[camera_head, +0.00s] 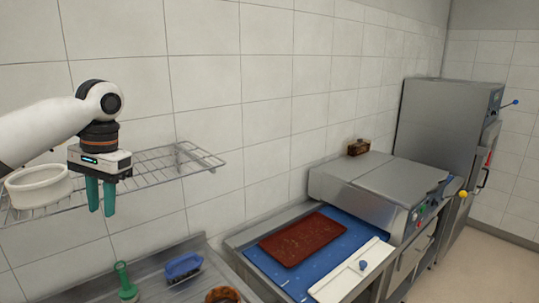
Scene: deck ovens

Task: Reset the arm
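My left arm comes in from the left, its white links in front of the tiled wall. My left gripper (101,196) hangs with its teal fingers pointing down, in front of the wire shelf. The two fingers stand close side by side with nothing visible held between them. Whether they are fully shut is not clear from this angle. My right gripper is not in view.
A white round dish (38,189) is on the wire shelf (165,169), left of the gripper. Below are a green tool (125,283), a blue brush (183,267) and a brown ring-shaped item (222,295). A reddish-brown tray (301,240) lies on the blue surface (345,239) of a steel machine (385,184).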

